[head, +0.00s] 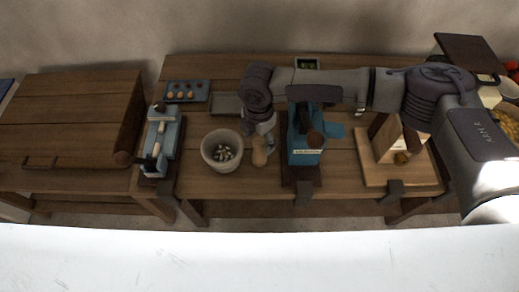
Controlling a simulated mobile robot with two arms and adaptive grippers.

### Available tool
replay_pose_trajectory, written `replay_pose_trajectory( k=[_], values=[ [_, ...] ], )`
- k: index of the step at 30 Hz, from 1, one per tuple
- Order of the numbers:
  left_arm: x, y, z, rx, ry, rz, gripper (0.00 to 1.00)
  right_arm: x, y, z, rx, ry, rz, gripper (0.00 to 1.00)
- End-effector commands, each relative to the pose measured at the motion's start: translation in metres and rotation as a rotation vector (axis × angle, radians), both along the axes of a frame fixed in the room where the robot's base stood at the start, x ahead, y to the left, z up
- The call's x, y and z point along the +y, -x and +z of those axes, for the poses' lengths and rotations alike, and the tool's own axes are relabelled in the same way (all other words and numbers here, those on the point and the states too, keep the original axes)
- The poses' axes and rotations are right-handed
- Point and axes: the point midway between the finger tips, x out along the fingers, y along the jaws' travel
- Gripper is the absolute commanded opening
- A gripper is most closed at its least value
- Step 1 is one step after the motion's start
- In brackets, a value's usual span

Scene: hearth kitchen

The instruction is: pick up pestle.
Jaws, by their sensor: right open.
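The pestle (259,152) looks like a small tan wooden piece with a rounded end. It is just right of a pale round bowl (207,156) holding several light and dark bits. My right gripper (261,134) points down directly over the pestle, and its fingers overlap the upper end in the head view. The gripper is open; whether the fingers touch the pestle is too small to tell. The pestle's upper part is hidden behind the gripper. My left gripper is not in view.
A blue box-like device (306,157) stands close right of the pestle. A wooden stand (373,172) is farther right. A blue-white device (160,140) is left of the bowl. Behind are a grey tray (226,104) and a blue rack (174,98) with several tan pieces.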

Motion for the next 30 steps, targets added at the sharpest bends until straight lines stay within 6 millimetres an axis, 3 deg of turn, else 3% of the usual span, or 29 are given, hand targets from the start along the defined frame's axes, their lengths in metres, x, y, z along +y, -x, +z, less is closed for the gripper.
replay_pose_trajectory(
  k=[8, 13, 18, 26, 30],
  values=[
    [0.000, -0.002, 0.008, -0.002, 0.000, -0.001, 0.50, 0.000, 0.000, -0.022, 0.000, 0.000, 0.000, 0.74],
    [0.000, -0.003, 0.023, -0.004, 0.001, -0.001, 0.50, -0.002, -0.003, -0.045, 0.001, 0.002, 0.000, 0.74],
    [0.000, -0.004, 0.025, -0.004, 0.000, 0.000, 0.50, -0.002, -0.003, -0.066, -0.001, 0.001, -0.001, 0.74],
    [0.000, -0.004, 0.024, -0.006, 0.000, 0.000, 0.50, -0.002, -0.003, -0.070, -0.001, -0.001, 0.000, 0.74],
    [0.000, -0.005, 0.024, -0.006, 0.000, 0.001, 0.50, -0.002, -0.003, -0.070, -0.001, -0.001, -0.001, 0.52]
  ],
)
